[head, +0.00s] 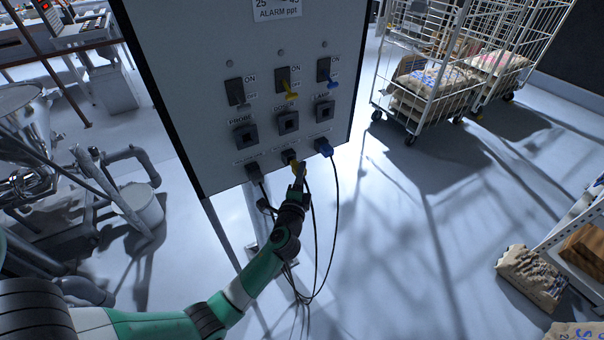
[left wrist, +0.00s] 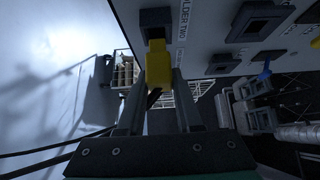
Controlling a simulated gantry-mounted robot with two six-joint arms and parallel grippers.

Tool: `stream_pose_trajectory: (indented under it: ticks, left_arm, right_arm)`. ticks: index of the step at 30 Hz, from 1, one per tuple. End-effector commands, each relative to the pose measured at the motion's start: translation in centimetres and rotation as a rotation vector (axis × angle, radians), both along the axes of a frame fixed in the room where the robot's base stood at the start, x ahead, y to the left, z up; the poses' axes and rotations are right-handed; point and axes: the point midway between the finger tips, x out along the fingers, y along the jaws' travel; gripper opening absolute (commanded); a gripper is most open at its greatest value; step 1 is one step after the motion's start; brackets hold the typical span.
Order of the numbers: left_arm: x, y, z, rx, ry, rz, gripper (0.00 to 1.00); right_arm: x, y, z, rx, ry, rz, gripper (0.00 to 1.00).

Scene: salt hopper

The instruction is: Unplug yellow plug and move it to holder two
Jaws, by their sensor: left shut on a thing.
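The yellow plug (head: 294,166) is at the lower edge of the panel, at the middle one of the bottom row of holders. My left gripper (head: 299,174) is shut on it. In the left wrist view the yellow plug (left wrist: 158,64) sits between the two fingers (left wrist: 157,95). Its upper end meets the dark mouth of holder two (left wrist: 155,21), whose label reads "TWO" beside it. I cannot tell how deep the plug sits. The middle socket (head: 288,122), above, looks empty. My right gripper is not in view.
A blue plug (head: 324,147) is at the right holder and a dark plug (head: 254,172) at the left one, close on either side. Black cables (head: 336,215) hang below. Switches line the panel (head: 210,70) above.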

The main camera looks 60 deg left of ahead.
Motion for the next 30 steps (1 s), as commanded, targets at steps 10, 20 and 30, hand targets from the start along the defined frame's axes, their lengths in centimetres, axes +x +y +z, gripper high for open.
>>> stream_pose_trajectory:
  ticks: [10, 20, 30]
  left_arm:
    - [0.0, 0.7, 0.0, 0.0, 0.0, 0.0, 0.0]
    - [-0.1, 1.4, 0.0, 0.001, 0.001, 0.001, 0.0]
    - [-0.1, 2.1, 0.1, 0.001, 0.0, 0.0, 0.0]
  right_arm:
    - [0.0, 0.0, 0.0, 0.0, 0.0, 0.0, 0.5]
    - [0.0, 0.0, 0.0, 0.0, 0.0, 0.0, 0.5]
    - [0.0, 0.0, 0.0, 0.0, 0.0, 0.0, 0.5]
